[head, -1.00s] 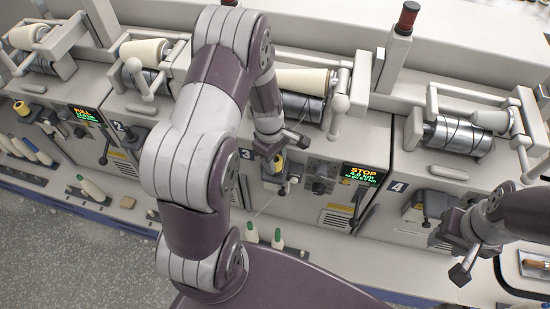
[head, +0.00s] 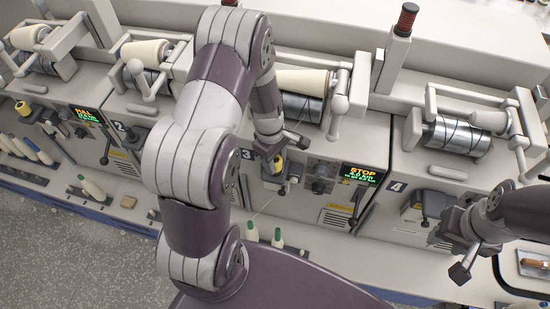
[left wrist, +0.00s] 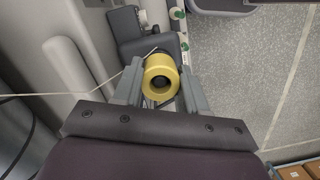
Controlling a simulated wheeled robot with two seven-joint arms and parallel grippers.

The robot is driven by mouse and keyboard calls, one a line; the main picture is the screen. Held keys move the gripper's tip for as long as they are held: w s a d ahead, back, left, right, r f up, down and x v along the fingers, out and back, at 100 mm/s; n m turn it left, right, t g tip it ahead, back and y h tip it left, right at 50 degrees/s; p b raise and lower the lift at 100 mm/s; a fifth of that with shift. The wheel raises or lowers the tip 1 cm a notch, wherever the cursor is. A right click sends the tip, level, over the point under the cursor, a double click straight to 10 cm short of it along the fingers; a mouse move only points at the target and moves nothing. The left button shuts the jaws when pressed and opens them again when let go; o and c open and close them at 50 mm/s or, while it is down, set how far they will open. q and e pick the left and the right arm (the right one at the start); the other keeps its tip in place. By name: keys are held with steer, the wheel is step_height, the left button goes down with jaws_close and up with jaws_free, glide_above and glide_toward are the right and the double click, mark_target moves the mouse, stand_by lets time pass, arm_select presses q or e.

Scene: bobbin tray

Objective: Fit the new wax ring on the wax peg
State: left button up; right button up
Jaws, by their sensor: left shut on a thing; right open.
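My left gripper (head: 272,158) is at the front of unit 3, shut on a yellow wax ring (head: 279,164). In the left wrist view the ring (left wrist: 161,78) sits between the two grey fingertips, its hole facing the camera. The hole looks dark inside. I cannot tell whether the wax peg is in it. A dark bracket (left wrist: 138,35) lies just beyond the ring. In the head view, the dark wax holder (head: 281,182) on unit 3 is just below the ring, partly hidden by the gripper. My right gripper (head: 457,253) is open and empty in front of unit 4.
Unit 3's display (head: 362,174) reads STOP. A cream package (head: 302,80) lies above unit 3's metal drum (head: 302,107). White bobbins with green tips (head: 277,238) stand in the tray below. A thin yarn crosses the left wrist view near the ring. Grey floor is open at lower left.

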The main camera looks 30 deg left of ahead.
arm_select(q)
steer(key=shift+f+b, duration=0.45)
steer(key=shift+f, duration=0.2)
steer(key=o, duration=0.7)
steer(key=shift+o, duration=0.2)
steer(key=r+p, duration=0.3)
steer(key=a+r+p, duration=0.1)
steer(key=r+p, duration=0.6)
steer(key=r, duration=0.1)
steer(key=shift+w+a+r+p, duration=0.1)
steer(key=shift+a+p, duration=0.05)
steer(key=shift+p, duration=0.2)
